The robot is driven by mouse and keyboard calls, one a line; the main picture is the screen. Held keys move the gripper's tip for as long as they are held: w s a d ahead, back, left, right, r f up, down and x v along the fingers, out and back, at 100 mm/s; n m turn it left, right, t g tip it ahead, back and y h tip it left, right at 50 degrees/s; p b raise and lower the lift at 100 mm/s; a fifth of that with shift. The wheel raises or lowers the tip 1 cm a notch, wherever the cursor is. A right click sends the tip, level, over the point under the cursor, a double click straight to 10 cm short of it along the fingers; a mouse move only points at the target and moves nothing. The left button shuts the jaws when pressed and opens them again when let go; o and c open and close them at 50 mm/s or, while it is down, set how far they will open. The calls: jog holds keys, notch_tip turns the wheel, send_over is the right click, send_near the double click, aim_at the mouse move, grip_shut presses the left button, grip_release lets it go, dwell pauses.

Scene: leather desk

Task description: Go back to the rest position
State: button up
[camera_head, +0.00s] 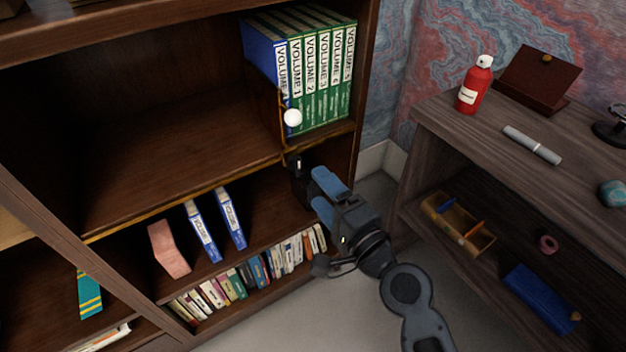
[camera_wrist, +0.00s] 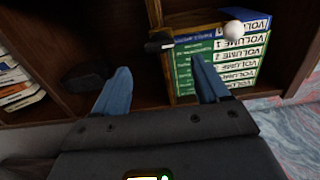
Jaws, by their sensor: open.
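My gripper (camera_head: 318,183) is in front of the bookcase, near the edge of the shelf below the volumes. Its blue fingers are spread apart in the wrist view (camera_wrist: 160,92), with nothing held between them. A row of green volumes (camera_head: 322,75) with a blue volume (camera_head: 266,62) at its left end stands on the upper shelf. A bookend-like piece with a white ball (camera_head: 293,117) stands in front of the blue volume. The white ball also shows in the wrist view (camera_wrist: 234,30), beyond the fingers.
The bookcase shelf (camera_head: 150,165) has a wide bare stretch left of the volumes. Lower shelves hold a pink block (camera_head: 168,248), blue-and-white books (camera_head: 202,232) and a row of small books. A wooden desk (camera_head: 500,160) at right carries a red bottle (camera_head: 474,86) and a marker (camera_head: 531,145). Floor shows between them.

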jog(key=shift+s+d, duration=0.45)
jog(key=shift+s, duration=0.15)
jog(key=s+d+n+h+p, duration=0.2)
jog(key=s+d+h+p, duration=0.15)
jog(key=s+d, duration=0.55)
jog(key=s+d+n+h+p, duration=0.2)
jog(key=s+d+h, duration=0.25)
jog(key=s, duration=0.85)
jog(key=s+d+r+n+h+p, duration=0.1)
jog(key=s+d+r+n+p, duration=0.1)
jog(key=s+r, duration=0.5)
jog(key=s+d+r+n+h+p, duration=0.1)
jog(key=s+d+r+n+p, duration=0.1)
jog(key=s+d+r+n, duration=0.2)
jog(key=s+r+n, duration=0.1)
jog(key=s+r, duration=0.2)
jog(key=s, duration=0.2)
jog(key=shift+s+r+p, duration=0.35)
jog(key=shift+s+r, duration=0.05)
